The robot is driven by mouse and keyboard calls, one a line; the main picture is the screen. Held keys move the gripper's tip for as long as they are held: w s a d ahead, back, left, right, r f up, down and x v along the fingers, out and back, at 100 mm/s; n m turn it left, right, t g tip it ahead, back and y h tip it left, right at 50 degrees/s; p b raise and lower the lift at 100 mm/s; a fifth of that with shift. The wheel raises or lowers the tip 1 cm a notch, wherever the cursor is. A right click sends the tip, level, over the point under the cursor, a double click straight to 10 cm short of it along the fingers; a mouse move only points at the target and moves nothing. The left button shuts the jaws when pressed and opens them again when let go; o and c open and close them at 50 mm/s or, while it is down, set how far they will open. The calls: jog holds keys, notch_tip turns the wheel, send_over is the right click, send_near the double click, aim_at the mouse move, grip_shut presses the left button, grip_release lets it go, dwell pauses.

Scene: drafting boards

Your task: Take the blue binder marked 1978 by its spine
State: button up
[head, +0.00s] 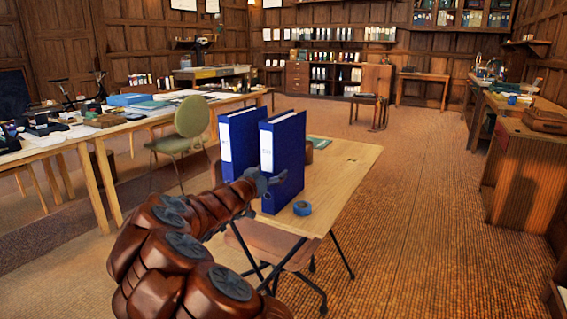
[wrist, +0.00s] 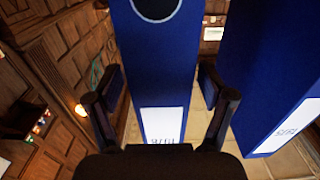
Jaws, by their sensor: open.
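Two blue binders stand upright side by side on a light wooden table (head: 345,165). In the head view, my gripper (head: 262,183) is at the lower spine of the right binder (head: 287,150). The left binder (head: 240,138) is just beside it. In the wrist view, the spine of one blue binder (wrist: 160,65) fills the space between the fingers of my open gripper (wrist: 160,85). Its white label (wrist: 165,122) appears upside down and seems to read 1978, though small. The other binder (wrist: 265,70) is at right, with its own label (wrist: 285,128).
A blue tape roll (head: 302,208) lies on the table in front of the right binder. A green chair (head: 190,125) stands behind at left. A long cluttered table (head: 150,110) runs along the left. Floor to the right is clear.

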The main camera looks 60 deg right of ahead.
jog(key=shift+w+d+b, duration=0.1)
jog(key=shift+d+b, duration=0.2)
jog(key=shift+d, duration=1.55)
jog(key=shift+c, duration=0.3)
grip_shut()
